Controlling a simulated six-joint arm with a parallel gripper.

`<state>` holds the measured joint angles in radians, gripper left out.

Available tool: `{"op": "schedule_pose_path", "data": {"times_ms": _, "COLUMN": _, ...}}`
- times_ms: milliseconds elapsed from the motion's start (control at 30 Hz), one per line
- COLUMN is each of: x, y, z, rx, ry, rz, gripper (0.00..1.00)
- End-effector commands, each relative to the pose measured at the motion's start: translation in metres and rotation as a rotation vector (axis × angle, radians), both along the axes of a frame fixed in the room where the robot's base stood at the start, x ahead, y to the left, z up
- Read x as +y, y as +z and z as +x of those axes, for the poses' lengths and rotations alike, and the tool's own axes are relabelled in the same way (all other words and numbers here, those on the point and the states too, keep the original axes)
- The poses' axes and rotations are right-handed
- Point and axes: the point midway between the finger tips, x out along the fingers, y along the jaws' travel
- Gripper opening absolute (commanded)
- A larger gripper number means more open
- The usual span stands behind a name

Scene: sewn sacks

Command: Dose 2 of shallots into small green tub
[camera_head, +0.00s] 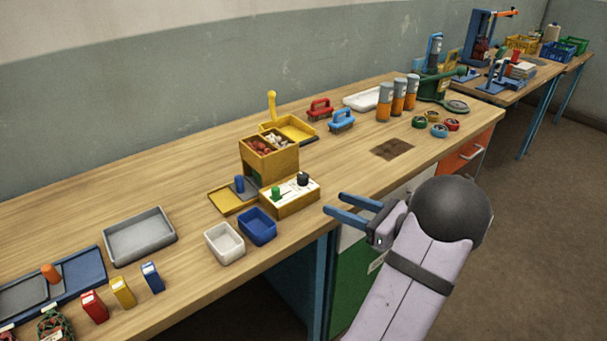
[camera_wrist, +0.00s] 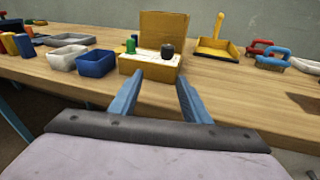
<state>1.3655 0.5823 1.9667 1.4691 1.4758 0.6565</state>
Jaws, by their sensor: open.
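A yellow dispenser box (camera_head: 268,163) stands on the bench, with reddish bulbs (camera_head: 259,147), possibly the shallots, and whitish pieces (camera_head: 281,141) in its open top. It also shows in the wrist view (camera_wrist: 164,28). In front is a control box (camera_head: 291,197) with a green knob (camera_head: 276,192) and a black knob (camera_head: 303,178). A dark green patch shows low on the dispenser; I cannot tell whether it is a tub. My gripper (camera_head: 333,203) is open and empty, right of the control box and apart from it. In the wrist view my fingers (camera_wrist: 160,76) point toward the control box.
A white tub (camera_head: 224,243) and a blue tub (camera_head: 258,226) stand left of the control box. A yellow plate with a blue peg (camera_head: 239,184) lies beside the dispenser. A grey tray (camera_head: 140,236) is further left. A yellow scoop (camera_head: 290,127) is behind. Bench front right is mostly clear.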

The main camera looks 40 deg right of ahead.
Motion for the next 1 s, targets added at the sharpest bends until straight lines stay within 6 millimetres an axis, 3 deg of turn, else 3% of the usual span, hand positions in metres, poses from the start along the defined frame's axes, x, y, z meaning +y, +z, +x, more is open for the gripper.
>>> {"op": "schedule_pose_path", "data": {"times_ms": 33, "x": 0.002, "y": -0.008, "z": 0.015, "rx": -0.030, "ry": 0.000, "rz": -0.008, "gripper": 0.43}}
{"op": "schedule_pose_path", "data": {"times_ms": 100, "x": 0.002, "y": -0.004, "z": 0.031, "rx": -0.068, "ry": -0.010, "rz": -0.017, "gripper": 0.43}}
{"op": "schedule_pose_path", "data": {"times_ms": 233, "x": 0.003, "y": 0.003, "z": 0.052, "rx": -0.123, "ry": -0.026, "rz": -0.026, "gripper": 0.43}}
{"op": "schedule_pose_path", "data": {"times_ms": 633, "x": 0.005, "y": 0.010, "z": 0.070, "rx": -0.147, "ry": -0.035, "rz": -0.031, "gripper": 0.43}}
{"op": "schedule_pose_path", "data": {"times_ms": 1000, "x": 0.014, "y": 0.010, "z": 0.114, "rx": -0.146, "ry": -0.033, "rz": -0.031, "gripper": 0.43}}
